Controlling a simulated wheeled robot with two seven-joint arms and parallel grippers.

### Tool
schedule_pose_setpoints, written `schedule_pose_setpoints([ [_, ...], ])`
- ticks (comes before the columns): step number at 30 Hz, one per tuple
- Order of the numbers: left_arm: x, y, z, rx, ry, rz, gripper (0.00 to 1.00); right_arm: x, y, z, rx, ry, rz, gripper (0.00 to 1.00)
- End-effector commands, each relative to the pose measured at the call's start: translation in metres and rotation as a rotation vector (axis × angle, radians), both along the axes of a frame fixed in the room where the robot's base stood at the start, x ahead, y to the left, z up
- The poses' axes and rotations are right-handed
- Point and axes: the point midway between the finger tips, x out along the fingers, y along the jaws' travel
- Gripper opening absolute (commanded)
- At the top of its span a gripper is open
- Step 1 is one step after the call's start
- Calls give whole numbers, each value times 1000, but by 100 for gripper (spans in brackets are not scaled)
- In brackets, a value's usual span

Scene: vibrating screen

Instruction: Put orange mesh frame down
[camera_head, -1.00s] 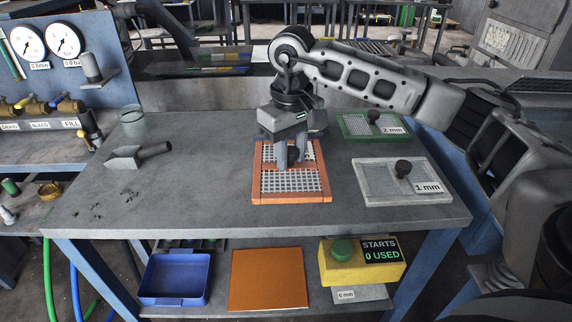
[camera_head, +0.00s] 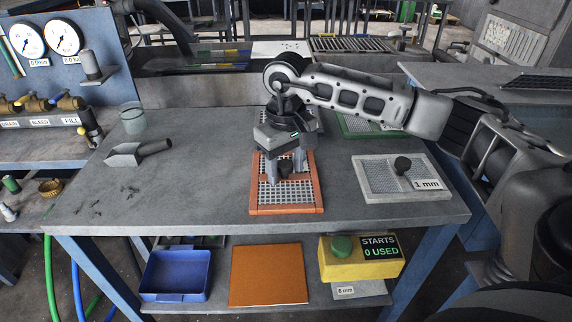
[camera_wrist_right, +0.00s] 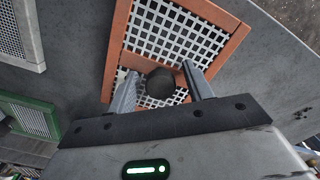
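The orange mesh frame (camera_head: 287,210), a square orange rim with pale mesh and a dark knob (camera_head: 284,167), lies flat on the grey table near its front middle. My right gripper (camera_head: 286,176) is low over the frame, its fingers pointing down on either side of the knob. In the right wrist view, the orange frame (camera_wrist_right: 232,52) shows below the gripper (camera_wrist_right: 160,76). Its knob (camera_wrist_right: 161,84) sits between the two fingers with a gap on each side, so the gripper is open. My left gripper is not in view.
A grey mesh frame (camera_head: 385,196) labelled 1 mm lies to the right. A green mesh frame (camera_head: 352,132) behind is partly hidden by my arm. A scoop (camera_head: 128,154) and a cup (camera_head: 132,120) stand at the left. The tabletop (camera_head: 195,195) between scoop and orange frame is clear.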

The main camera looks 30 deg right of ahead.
Motion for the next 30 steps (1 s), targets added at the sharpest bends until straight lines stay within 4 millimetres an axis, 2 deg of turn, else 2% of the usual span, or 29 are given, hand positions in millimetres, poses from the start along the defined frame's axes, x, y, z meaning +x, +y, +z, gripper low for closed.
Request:
schedule_pose_setpoints([
  [8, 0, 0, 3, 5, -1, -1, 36, 0, 0, 7, 0, -2, 0, 51],
  [11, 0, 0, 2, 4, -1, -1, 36, 1, 0, 21, 1, -4, 0, 51],
  [21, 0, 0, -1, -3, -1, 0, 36, 1, 0, 93, 1, -4, 0, 51],
  [25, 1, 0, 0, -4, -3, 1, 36, 1, 0, 112, 0, -2, -1, 51],
  [30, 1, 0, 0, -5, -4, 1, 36, 0, 0, 122, 0, 0, 0, 51],
])
